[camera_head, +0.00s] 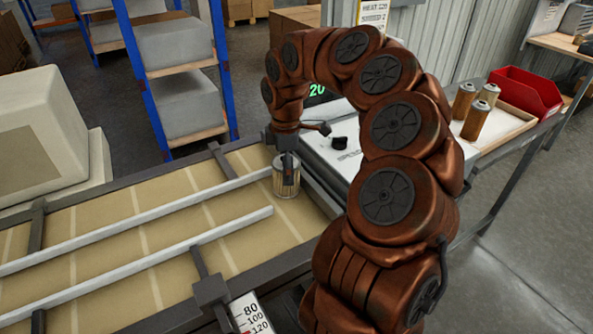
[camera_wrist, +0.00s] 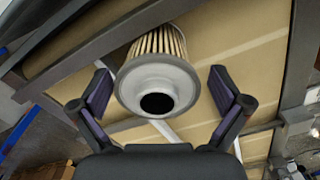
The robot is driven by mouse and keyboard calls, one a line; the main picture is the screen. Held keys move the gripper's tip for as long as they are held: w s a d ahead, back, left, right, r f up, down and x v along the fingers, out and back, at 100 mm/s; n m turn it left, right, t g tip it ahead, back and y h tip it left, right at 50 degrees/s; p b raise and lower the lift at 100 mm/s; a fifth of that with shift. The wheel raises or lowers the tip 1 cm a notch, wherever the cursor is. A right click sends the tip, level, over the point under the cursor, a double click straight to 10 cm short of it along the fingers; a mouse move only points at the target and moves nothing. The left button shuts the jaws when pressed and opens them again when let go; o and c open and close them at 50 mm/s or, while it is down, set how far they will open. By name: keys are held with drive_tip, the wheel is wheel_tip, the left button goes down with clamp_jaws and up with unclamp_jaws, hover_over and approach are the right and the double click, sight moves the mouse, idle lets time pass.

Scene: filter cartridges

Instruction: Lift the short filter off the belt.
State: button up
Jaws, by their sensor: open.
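The short filter (camera_head: 286,180) stands upright on the tan belt (camera_head: 105,222), at the belt's right end in the head view. It has a pale pleated side. In the wrist view the filter (camera_wrist: 157,82) shows its grey end cap with a dark round hole. My gripper (camera_head: 284,158) is over the filter's top in the head view. In the wrist view my gripper (camera_wrist: 158,88) is open, with one finger on each side of the filter. A gap shows between each finger and the cap.
Two pale guide rails (camera_head: 137,238) run along the belt toward the filter. A dark frame edges the belt. At the right, several tan filters (camera_head: 475,118) stand in a tray beside a red bin (camera_head: 526,92). A blue-posted shelf (camera_head: 182,75) stands behind the belt.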

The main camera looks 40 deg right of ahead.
drive_tip(key=c, duration=1.2)
